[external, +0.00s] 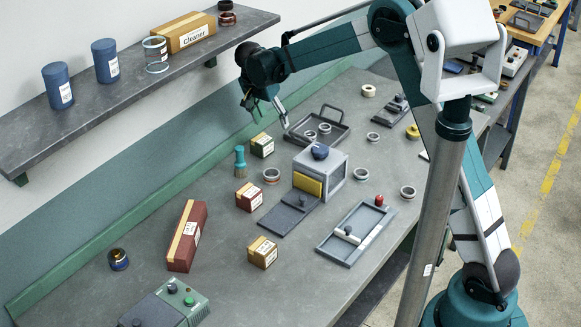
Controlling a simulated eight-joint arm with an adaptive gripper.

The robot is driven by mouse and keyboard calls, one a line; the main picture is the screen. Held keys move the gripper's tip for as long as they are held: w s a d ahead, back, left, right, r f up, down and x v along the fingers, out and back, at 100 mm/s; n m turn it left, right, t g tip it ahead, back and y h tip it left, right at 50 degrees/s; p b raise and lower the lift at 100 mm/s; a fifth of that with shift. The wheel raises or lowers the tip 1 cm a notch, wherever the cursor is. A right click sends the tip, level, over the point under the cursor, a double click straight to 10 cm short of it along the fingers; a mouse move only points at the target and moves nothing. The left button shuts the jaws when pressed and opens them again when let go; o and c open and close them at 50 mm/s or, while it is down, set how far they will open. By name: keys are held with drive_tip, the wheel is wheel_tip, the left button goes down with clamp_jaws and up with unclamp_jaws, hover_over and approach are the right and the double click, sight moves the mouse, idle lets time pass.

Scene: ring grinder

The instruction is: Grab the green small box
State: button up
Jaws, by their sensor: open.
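My gripper (271,121) is above the bench, higher than the green box in the picture. It points down with its fingers spread and nothing between them. It is apart from the box. The whole box shows; its exact distance from the fingers is hard to tell from this one view.
A brush with a teal handle (240,161) stands close to the green box. A red small box (249,197) and a yellow small box (263,252) sit nearer the front. A tray (345,131) with rings and a grey grinder block (334,168) lie to the right. A shelf (140,84) overhangs the left.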

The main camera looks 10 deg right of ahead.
drive_tip(key=m+p, duration=0.1)
hover_over(261, 139)
drive_tip(key=s+a, duration=0.2)
wheel_tip(261, 139, down, 5)
drive_tip(key=shift+w+d+r, duration=0.15)
drive_tip(key=shift+r, duration=0.05)
drive_tip(key=shift+f, duration=0.1)
drive_tip(key=shift+x, duration=1.2)
drive_tip(key=shift+d+f, duration=0.1)
drive_tip(key=shift+x, duration=2.55)
drive_tip(key=c, duration=1.1)
